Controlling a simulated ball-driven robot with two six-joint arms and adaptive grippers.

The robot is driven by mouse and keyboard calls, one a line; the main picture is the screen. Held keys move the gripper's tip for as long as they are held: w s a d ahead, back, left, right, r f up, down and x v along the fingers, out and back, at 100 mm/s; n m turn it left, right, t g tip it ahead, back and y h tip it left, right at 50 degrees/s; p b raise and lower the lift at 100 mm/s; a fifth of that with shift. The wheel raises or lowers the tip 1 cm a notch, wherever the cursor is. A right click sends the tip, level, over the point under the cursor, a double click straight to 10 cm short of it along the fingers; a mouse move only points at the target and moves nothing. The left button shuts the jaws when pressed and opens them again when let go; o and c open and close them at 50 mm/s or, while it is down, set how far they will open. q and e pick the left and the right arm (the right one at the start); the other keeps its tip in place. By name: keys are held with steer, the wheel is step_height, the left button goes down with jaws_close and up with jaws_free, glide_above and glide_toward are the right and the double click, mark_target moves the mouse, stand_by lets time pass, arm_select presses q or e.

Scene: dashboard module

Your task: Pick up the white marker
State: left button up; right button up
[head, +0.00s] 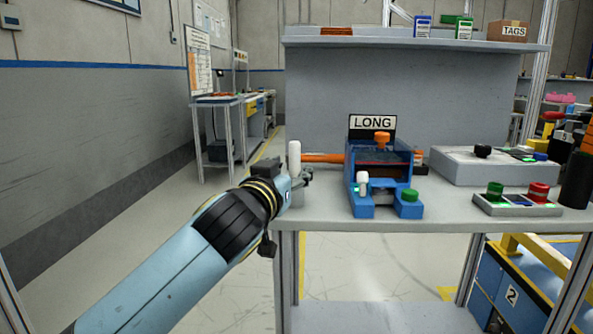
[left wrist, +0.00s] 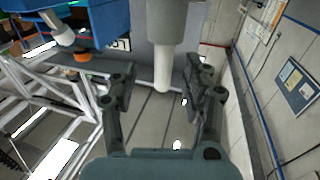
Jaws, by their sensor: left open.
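The white marker (head: 294,157) stands upright at the left end of the grey workbench (head: 330,212), with a wider grey piece below it. My left gripper (head: 303,181) is beside it at the bench edge and partly overlaps its lower part. In the left wrist view the white marker (left wrist: 163,68) hangs down from the grey piece (left wrist: 167,22), as the view is turned over. Its free end lies between the two spread fingers of my left gripper (left wrist: 160,90) in the picture. The fingers are open, with gaps on both sides. My right gripper is not in view.
A blue fixture (head: 361,205) with a LONG sign (head: 372,123) stands right of the marker, an orange bar (head: 322,158) reaching toward the marker from it. Farther right are a grey box (head: 470,168) and a button panel (head: 517,205). Left of the bench is open floor.

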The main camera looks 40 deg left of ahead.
mark_target(293, 163)
arm_select(q)
steer(key=x, duration=0.4)
steer(key=shift+w+a+r, duration=0.25)
steer(key=shift+w+a, duration=0.05)
steer(key=shift+c, duration=0.4)
jaws_close()
